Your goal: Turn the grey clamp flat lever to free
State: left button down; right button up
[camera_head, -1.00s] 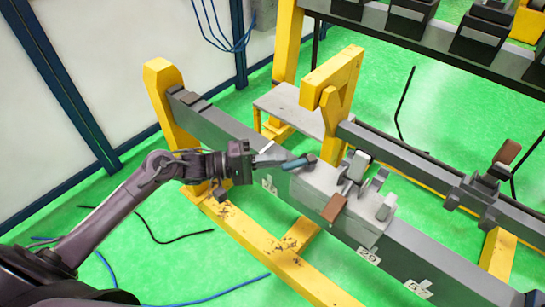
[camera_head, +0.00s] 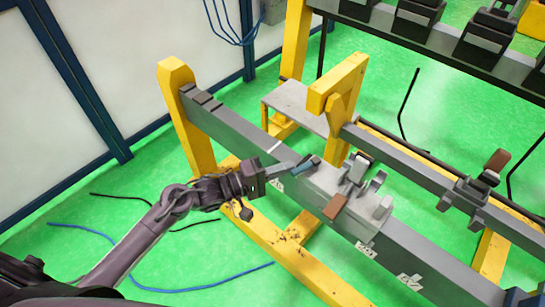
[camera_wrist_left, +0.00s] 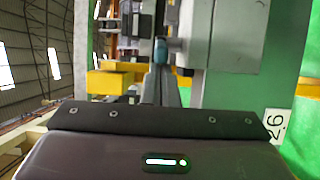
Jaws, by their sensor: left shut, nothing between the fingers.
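The light grey clamp (camera_head: 322,184) sits on the front grey rail in the head view. A blue-ended lever (camera_head: 306,166) sticks out at its left end, and a brown block-shaped lever (camera_head: 335,207) at its front. I cannot tell which is the flat lever. My left gripper (camera_head: 284,169) comes from the left, shut and empty, its tips close to the blue lever end. Touching or apart cannot be told. In the left wrist view the narrow fingers (camera_wrist_left: 159,84) point at the blue end (camera_wrist_left: 160,51), and the grey clamp shows behind it. My right gripper is not in view.
The front rail (camera_head: 232,130) rests on a yellow frame (camera_head: 190,120). A second rail behind carries a dark clamp with a brown lever (camera_head: 497,160). A grey plate (camera_head: 290,97) lies between them. Cables (camera_head: 205,291) lie on the green floor. A rack with dark blocks stands at the back.

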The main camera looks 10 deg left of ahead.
pick_arm(q)
jog(key=shift+s+d+n+t+y+p, duration=0.4)
jog(key=shift+n+t+y+p, duration=0.3)
jog(key=shift+p, duration=0.2)
jog(key=shift+s+d+n+t+y+p, duration=0.25)
jog(key=shift+s+n+t+y+p, duration=0.1)
jog(key=shift+n+t+y+p, duration=0.4)
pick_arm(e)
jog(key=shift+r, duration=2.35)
